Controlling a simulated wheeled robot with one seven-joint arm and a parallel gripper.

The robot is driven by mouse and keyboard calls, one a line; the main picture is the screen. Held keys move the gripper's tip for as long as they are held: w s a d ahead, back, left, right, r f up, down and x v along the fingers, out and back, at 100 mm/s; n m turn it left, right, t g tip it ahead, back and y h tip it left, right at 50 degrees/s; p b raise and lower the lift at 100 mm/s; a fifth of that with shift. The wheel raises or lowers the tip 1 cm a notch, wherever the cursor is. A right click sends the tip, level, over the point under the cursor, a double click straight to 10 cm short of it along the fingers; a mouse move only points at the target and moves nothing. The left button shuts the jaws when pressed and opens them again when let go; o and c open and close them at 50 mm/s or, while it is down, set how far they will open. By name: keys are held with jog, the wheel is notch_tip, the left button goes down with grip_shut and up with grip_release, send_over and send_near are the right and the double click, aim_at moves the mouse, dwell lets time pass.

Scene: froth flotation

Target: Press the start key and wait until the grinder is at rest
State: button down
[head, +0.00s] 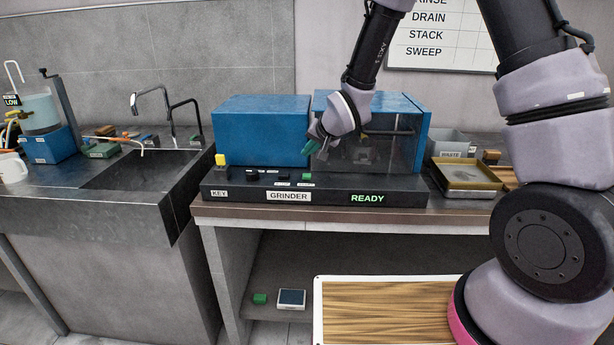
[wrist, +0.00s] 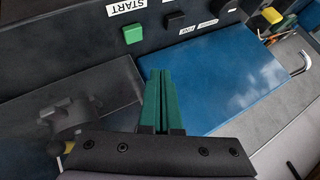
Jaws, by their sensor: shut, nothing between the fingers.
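The grinder (head: 262,130) is a blue machine on a dark base, with a clear-sided chamber (head: 400,150) on its right. Its display (head: 367,198) reads READY in green. The green start key (head: 307,176) sits on the front ledge of the base. In the wrist view the green key (wrist: 132,33) lies beside a START label (wrist: 126,6). My gripper (head: 307,148) is above and behind the key, in front of the blue housing. Its green fingers (wrist: 161,73) are together and empty, apart from the key. My wrist hides part of the chamber.
A yellow block (head: 221,159) and dark controls (head: 253,173) share the ledge left of the start key. A tray (head: 466,186) and a grey WASTE bin (head: 451,140) stand right of the grinder. A sink (head: 125,170) with taps lies left.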

aim_at(308, 177)
jog(key=shift+f, duration=2.25)
jog(key=shift+f, duration=0.15)
jog(key=shift+f, duration=0.25)
jog(key=shift+f, duration=0.45)
dwell(0.8)
dwell(0.3)
jog(key=shift+r, duration=0.85)
jog(key=shift+r, duration=2.5)
